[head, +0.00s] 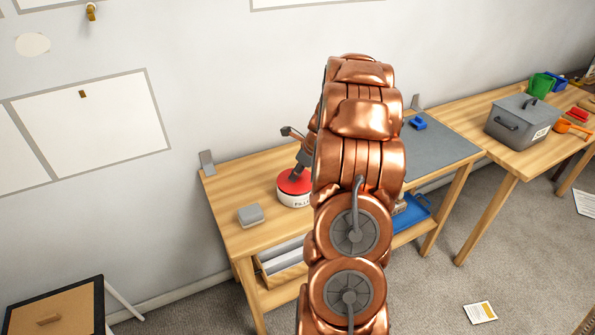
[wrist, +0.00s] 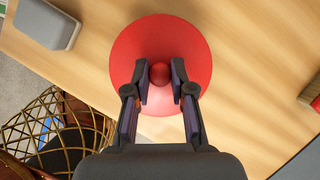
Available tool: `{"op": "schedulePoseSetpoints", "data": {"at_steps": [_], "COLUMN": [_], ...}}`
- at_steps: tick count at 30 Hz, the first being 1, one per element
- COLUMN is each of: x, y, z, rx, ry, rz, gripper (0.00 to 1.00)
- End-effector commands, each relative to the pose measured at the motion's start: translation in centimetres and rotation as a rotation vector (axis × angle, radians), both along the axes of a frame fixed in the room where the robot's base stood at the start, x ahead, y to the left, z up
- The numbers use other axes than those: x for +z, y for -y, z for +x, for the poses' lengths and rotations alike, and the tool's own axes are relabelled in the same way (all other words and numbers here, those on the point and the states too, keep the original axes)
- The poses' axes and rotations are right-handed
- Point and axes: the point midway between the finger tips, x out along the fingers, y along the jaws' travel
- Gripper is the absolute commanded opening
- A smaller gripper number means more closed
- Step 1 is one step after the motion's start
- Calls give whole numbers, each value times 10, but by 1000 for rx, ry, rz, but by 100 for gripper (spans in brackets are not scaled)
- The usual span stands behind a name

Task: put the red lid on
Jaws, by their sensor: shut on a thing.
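The red lid (head: 294,182) sits at the top of a white round pot with dark lettering (head: 294,201) on the wooden table. Whether the lid is seated or slightly above the rim cannot be told. In the wrist view the lid (wrist: 135,45) is seen from above, with its round red knob (wrist: 160,73) in the middle. My gripper (wrist: 160,82) is shut on the knob, one finger on each side. The lid hides the pot in the wrist view. In the head view my copper arm covers the right part of the pot and lid.
A grey box (head: 250,215) stands left of the pot on the table (head: 235,185). A grey mat (head: 440,148) with a blue item (head: 417,123) lies to the right. A second table carries a grey lidded bin (head: 520,120). A wire basket (wrist: 50,125) shows below the table edge.

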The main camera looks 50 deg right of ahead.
Motion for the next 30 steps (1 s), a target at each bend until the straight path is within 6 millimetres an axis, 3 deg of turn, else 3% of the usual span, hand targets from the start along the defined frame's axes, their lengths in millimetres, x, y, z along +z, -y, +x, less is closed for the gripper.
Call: {"op": "schedulePoseSetpoints", "data": {"at_steps": [19,20,28,30], "x": [-10,-10,-10,-10], "y": [0,0,0,0], "z": [0,0,0,0], "rx": [0,0,0,0], "ry": [0,0,0,0], "rz": [-1,-1,-1,-1], "gripper": [0,24,52,53]}}
